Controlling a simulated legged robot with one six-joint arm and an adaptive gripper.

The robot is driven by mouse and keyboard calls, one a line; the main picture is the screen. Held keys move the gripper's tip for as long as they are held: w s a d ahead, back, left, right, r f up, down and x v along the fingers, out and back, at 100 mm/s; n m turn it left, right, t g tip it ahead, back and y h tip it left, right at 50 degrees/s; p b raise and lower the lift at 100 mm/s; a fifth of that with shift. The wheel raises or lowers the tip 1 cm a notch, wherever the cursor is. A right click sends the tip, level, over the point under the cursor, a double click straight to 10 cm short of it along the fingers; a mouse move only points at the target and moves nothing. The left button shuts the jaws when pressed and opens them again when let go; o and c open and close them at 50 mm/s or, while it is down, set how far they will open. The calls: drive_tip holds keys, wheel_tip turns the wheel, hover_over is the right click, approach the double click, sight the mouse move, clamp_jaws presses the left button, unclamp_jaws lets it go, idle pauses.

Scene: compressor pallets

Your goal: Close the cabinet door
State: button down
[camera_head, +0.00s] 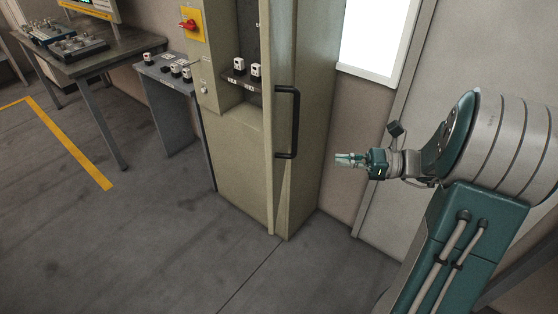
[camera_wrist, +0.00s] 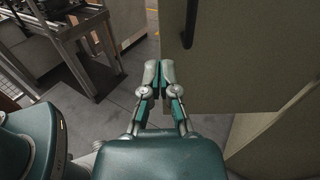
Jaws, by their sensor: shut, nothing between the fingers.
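The beige cabinet (camera_head: 240,165) stands in the middle of the head view. Its door (camera_head: 268,190) is swung open and seen nearly edge-on, with a black bar handle (camera_head: 287,122). Small white-faced devices show on the shelf inside. My gripper (camera_head: 340,160) is right of the door and handle, apart from them in the picture, with its fingers pointing left. In the wrist view the gripper (camera_wrist: 160,75) has its fingertips together and nothing between them. A beige panel (camera_wrist: 245,60), seemingly the door, fills the upper right there, with a dark handle (camera_wrist: 188,22) near its left edge.
A small grey table (camera_head: 165,70) with devices stands left of the cabinet, and a larger workbench (camera_head: 100,50) is farther left. A wall and a bright window (camera_head: 375,40) are behind my arm. The floor (camera_head: 150,230) in front of the cabinet is clear.

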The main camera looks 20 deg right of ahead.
sight(273, 152)
drive_tip(key=x, duration=1.2)
drive_tip(key=shift+w+r, duration=0.1)
drive_tip(key=shift+w, duration=0.05)
drive_tip(key=shift+w+a, duration=0.3)
drive_tip(key=shift+a, duration=0.25)
drive_tip(key=shift+w+a, duration=0.1)
drive_tip(key=shift+w, duration=0.05)
